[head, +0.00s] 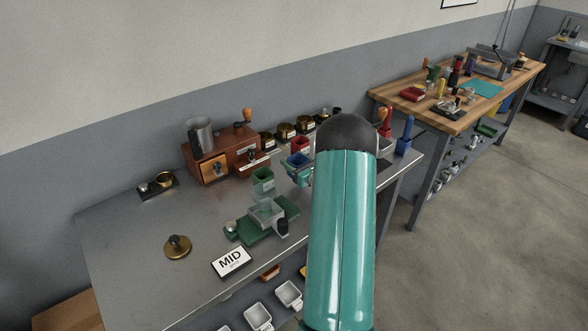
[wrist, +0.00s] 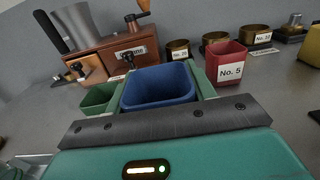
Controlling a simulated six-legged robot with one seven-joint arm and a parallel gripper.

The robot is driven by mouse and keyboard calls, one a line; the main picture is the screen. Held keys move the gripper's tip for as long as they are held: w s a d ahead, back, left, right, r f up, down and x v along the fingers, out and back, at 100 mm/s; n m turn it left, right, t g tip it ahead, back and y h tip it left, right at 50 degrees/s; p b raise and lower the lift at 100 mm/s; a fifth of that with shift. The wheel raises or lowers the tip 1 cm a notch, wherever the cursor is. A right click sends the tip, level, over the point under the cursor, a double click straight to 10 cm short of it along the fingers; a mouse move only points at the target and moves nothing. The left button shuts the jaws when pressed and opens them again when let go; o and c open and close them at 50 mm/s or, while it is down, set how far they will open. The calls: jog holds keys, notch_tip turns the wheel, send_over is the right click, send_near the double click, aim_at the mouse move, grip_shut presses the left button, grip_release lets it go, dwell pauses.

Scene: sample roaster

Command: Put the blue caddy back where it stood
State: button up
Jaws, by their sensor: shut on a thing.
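The blue caddy (wrist: 160,90) is an open-topped square cup in the middle of the wrist view, between the two pale green fingers of my gripper (wrist: 161,82). My gripper is shut on it. In the head view the blue caddy (head: 297,161) shows at the left of my teal arm, over the metal bench. My gripper is mostly hidden there behind the arm. I cannot tell whether the caddy's base touches the bench.
A red caddy (wrist: 228,66) labelled No. 5 stands to the right. A green caddy (wrist: 97,98) stands close on the left. Behind are a wooden drawer box (head: 222,158) and several brass tins (head: 285,131). The bench's left part (head: 125,215) is mostly clear.

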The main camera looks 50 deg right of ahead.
jog(key=shift+w+d+f, duration=0.1)
jog(key=shift+w+f, duration=0.1)
jog(key=shift+f, duration=0.05)
jog(key=shift+w+f, duration=0.1)
jog(key=shift+f, duration=1.5)
jog(key=shift+f, duration=0.15)
jog(key=o, duration=1.1)
jog(key=s, duration=0.4)
jog(key=s+a, duration=0.1)
jog(key=s, duration=0.7)
jog(key=shift+a, duration=0.15)
